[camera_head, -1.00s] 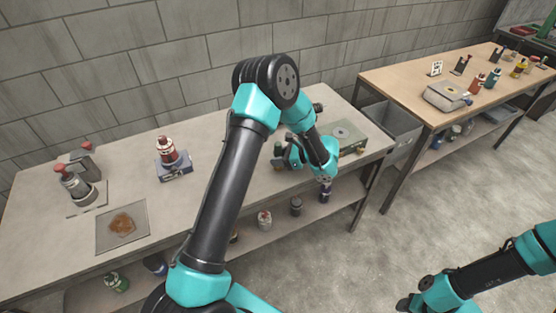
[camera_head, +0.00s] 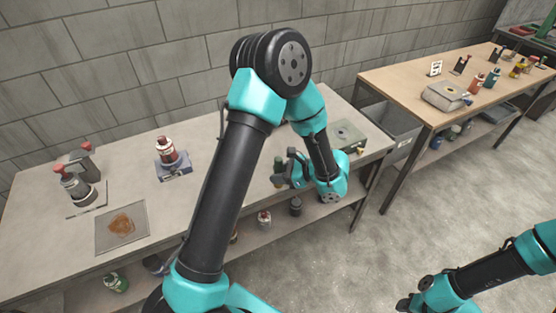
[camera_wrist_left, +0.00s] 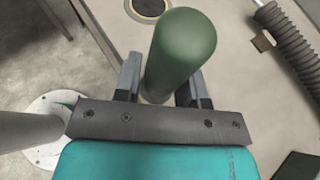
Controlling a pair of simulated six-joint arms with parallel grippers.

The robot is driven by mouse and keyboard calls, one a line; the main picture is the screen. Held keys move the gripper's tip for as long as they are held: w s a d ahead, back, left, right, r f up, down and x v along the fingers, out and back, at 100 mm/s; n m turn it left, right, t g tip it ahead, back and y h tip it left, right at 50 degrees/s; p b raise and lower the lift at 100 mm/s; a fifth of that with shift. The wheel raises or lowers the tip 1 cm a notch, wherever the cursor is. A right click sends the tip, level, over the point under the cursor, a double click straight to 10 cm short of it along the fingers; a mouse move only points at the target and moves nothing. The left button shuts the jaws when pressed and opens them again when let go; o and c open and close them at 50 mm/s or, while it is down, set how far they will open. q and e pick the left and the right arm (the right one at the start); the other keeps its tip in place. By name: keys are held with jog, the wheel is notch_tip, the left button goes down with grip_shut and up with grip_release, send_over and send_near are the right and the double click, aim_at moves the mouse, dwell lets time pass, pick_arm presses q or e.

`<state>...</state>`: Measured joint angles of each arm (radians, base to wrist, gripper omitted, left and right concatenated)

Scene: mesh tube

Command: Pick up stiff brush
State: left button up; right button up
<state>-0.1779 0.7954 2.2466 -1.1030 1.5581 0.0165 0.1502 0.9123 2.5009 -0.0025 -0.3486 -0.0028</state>
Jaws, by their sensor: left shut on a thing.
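My left gripper (camera_head: 284,170) is over the near bench, towards its right end. In the left wrist view its two fingers (camera_wrist_left: 160,82) are on either side of an upright-looking green cylinder (camera_wrist_left: 182,48) and shut on it. The cylinder has a rounded top and also shows in the head view (camera_head: 278,166). It may be the stiff brush's handle; no bristles show, and its lower end is hidden by the gripper. My right gripper (camera_head: 405,303) is low at the bottom right, away from the benches; its jaws are too small to read.
On the bench (camera_head: 130,180) stand a red-topped bottle (camera_head: 166,150), grey fixtures (camera_head: 78,188) and a tray with a brown patch (camera_head: 121,224). A corrugated hose (camera_wrist_left: 288,42) lies right of the green cylinder. A grey plate (camera_head: 347,136) is at the right end. A wooden table (camera_head: 410,85) stands beyond.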

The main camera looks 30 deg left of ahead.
pick_arm(q)
jog(key=s+d, duration=0.1)
jog(key=s, duration=0.1)
jog(key=s+d, duration=0.1)
jog(key=s, duration=0.1)
jog(key=shift+d+r, duration=0.25)
jog(key=shift+d, duration=0.05)
